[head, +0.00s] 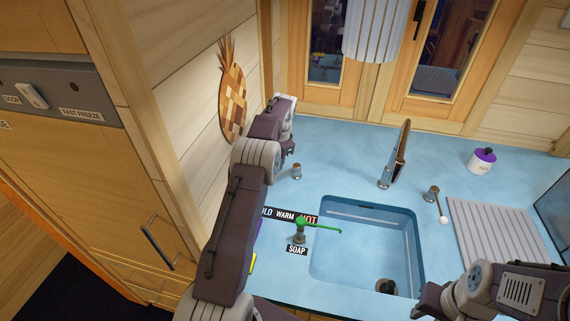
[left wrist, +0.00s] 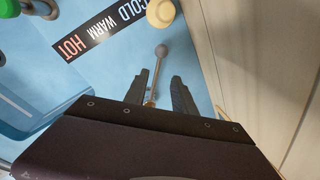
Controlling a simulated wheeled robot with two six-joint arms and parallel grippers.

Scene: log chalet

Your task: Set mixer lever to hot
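A green-spouted soap pump (head: 300,235) stands beside the label, left of the sink (head: 368,250). A round cream object (left wrist: 160,13) sits near COLD.

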